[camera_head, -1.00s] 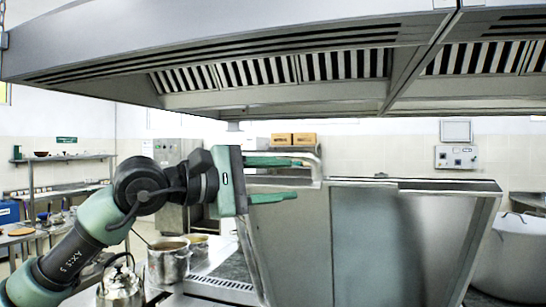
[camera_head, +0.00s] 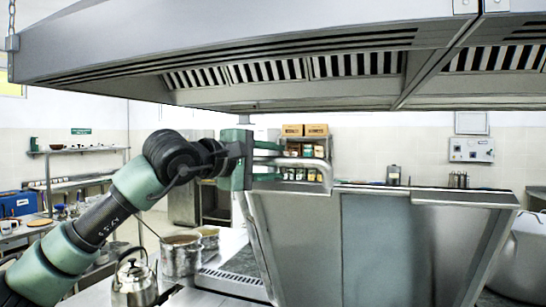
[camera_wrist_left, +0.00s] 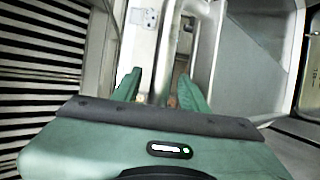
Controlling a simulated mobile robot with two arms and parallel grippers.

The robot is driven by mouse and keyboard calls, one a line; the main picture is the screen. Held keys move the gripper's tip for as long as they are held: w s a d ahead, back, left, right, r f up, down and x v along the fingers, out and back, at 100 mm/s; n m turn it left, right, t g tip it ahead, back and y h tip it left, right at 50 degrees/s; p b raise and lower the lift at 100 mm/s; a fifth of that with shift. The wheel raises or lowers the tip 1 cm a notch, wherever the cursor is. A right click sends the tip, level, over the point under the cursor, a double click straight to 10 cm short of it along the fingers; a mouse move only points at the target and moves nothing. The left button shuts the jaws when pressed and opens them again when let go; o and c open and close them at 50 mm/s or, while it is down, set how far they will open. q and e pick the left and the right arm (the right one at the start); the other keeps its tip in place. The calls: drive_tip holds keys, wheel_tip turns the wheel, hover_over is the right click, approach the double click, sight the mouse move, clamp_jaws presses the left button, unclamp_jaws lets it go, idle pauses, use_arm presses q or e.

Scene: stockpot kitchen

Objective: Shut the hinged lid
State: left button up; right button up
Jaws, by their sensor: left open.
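The hinged lid (camera_head: 385,245) is a large grey metal panel that stands raised, its face towards me, at the lower right of the head view. A bent metal bar handle (camera_head: 321,174) sticks out at its upper left corner. In the left wrist view the handle bar (camera_wrist_left: 166,45) runs between the two open fingers of my left gripper (camera_wrist_left: 160,80). I cannot tell whether the fingers touch it. My right gripper is not in view.
A wide extractor hood (camera_head: 230,65) hangs close above the lid and my left arm. A kettle (camera_head: 134,284) and a pot (camera_head: 180,256) stand on the stove at the lower left. A large rounded metal vessel (camera_head: 525,255) is at the right edge.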

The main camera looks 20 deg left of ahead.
use_arm(q)
clamp_jaws()
drive_tip(key=shift+f, duration=0.15)
idle(1.3)
